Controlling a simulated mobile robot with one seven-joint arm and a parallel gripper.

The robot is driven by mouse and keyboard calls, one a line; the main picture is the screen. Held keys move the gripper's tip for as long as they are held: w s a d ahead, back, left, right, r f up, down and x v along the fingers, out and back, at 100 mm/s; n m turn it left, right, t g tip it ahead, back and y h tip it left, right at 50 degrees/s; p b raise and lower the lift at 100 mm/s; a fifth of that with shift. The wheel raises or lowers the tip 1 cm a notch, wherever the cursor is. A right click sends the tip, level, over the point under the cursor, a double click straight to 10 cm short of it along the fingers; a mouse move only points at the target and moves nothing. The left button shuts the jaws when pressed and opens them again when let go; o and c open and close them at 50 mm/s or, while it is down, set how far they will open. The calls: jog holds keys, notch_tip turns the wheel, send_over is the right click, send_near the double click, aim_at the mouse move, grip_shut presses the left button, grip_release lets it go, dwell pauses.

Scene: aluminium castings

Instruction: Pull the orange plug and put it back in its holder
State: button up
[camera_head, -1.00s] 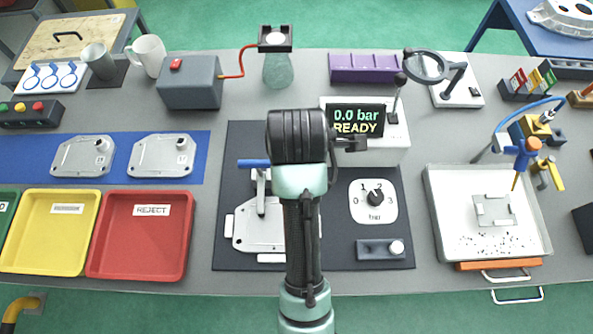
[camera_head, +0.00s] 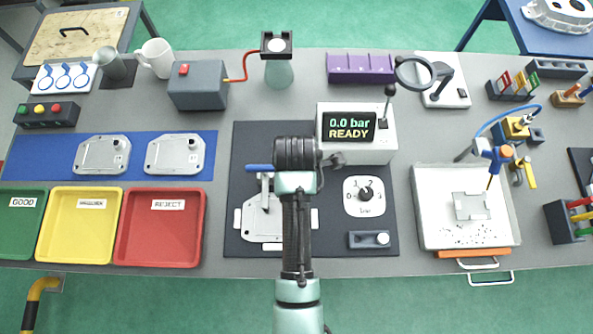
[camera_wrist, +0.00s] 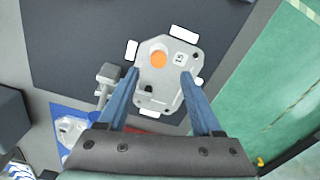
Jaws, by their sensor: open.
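The orange plug (camera_wrist: 158,59) shows as a round orange disc on the grey casting (camera_wrist: 160,92) in the wrist view. My gripper (camera_wrist: 159,75) is open and empty. Its two blue fingers reach over the casting, one to each side of the plug in the picture; I cannot tell how far above it they are. In the head view the casting (camera_head: 262,222) lies on the dark mat, partly covered by my arm, which hides the plug. I cannot make out with certainty which item is the plug's holder.
A blue-handled clamp (camera_head: 259,168) stands by the casting. A pressure unit (camera_head: 385,145) reading "0.0 bar READY", a dial (camera_head: 363,196) and a small grey block (camera_head: 352,240) are to the right. The red reject tray (camera_head: 160,260) is left.

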jog(key=shift+w+d+f+p, duration=0.15)
jog(key=shift+f+p, duration=0.4)
jog(key=shift+f, duration=2.15)
grip_shut()
